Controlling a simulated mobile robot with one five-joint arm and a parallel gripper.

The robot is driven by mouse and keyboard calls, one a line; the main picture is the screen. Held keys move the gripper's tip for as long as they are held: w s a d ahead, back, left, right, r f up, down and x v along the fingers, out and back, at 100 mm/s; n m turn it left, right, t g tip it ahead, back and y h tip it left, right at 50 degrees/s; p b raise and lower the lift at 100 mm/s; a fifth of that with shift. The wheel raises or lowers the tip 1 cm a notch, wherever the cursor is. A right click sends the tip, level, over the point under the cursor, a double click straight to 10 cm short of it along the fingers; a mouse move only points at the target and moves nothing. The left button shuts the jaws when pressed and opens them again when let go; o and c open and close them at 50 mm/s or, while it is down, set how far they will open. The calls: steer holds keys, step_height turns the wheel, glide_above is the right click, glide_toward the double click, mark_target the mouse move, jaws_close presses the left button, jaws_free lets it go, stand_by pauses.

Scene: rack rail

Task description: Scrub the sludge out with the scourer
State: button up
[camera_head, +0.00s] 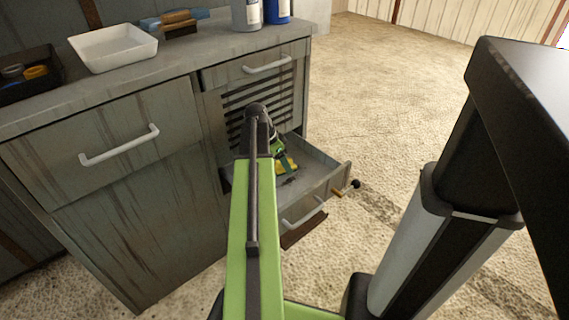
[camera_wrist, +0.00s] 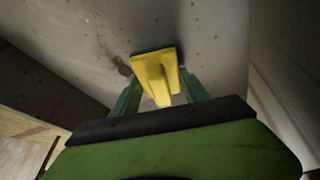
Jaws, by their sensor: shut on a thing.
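The scourer (camera_wrist: 157,78) is a yellow block with a raised grip and a dark green pad underneath. My gripper (camera_wrist: 160,92) is shut on its grip, with one green finger on each side. In the head view the yellow scourer (camera_head: 287,164) shows inside the open lower drawer (camera_head: 322,166), partly hidden by my arm. In the wrist view its pad appears to be at the grey drawer floor (camera_wrist: 205,35); I cannot tell whether it touches. A dark sludge smear (camera_wrist: 122,66) lies just left of the scourer. A small dark patch (camera_head: 290,181) shows below it in the head view.
The worktop above holds a white tray (camera_head: 112,48), a black bin (camera_head: 28,80), a brush (camera_head: 176,20) and two bottles (camera_head: 246,14).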

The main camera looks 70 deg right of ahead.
mark_target(290, 159)
steer(key=shift+t+h, duration=0.3)
steer(key=shift+h, duration=0.3)
steer(key=d, duration=0.1)
steer(key=w+d, duration=0.1)
steer(key=d, duration=0.1)
steer(key=d+r, duration=0.1)
steer(key=shift+w+d, duration=0.2)
steer(key=shift+w, duration=0.05)
steer(key=shift+s+a+f, duration=0.25)
steer(key=shift+s+a, duration=0.15)
steer(key=shift+s, duration=0.4)
steer(key=shift+s+a+f, duration=0.2)
steer(key=shift+s+a, duration=0.2)
steer(key=shift+s, duration=0.4)
steer(key=shift+s+a+f, duration=0.1)
steer(key=shift+s+a, duration=0.55)
steer(key=shift+s, duration=0.3)
steer(key=shift+s+a+f, duration=0.1)
steer(key=shift+s+a, duration=0.5)
steer(key=shift+s, duration=0.3)
steer(key=shift+r, duration=0.1)
step_height(290, 159, up, 6)
steer(key=p, duration=0.5)
steer(key=shift+p, duration=0.35)
step_height(290, 159, up, 3)
steer(key=p, duration=0.3)
